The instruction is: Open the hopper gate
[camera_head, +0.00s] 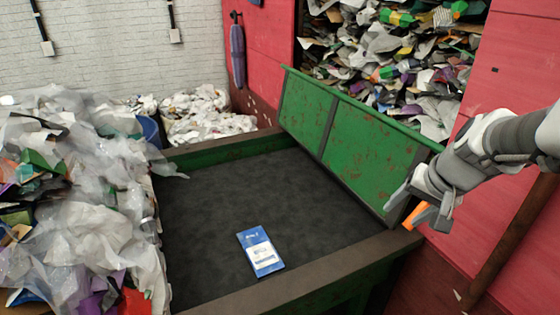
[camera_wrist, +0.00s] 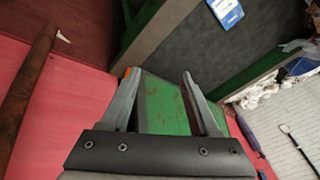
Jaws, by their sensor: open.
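The hopper gate (camera_head: 365,140) is a green, rust-specked panel. It stands along the right side of the dark belt, below the hopper opening packed with waste. In the wrist view the green panel (camera_wrist: 165,108) shows between my fingers. An orange piece, perhaps the handle (camera_head: 415,217), shows at the near right end of the gate. My gripper (camera_head: 422,205) is open at that end, close to the orange piece. In the wrist view my gripper (camera_wrist: 158,76) has its fingers spread, with a bit of orange by the left fingertip. I cannot tell whether it touches the gate.
The belt (camera_head: 200,220) is bare except for a blue and white packet (camera_head: 261,251). Mixed waste (camera_head: 70,200) is heaped at the left. The hopper's waste (camera_head: 400,60) fills the opening behind the gate. A red wall (camera_head: 500,235) stands close beside my arm.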

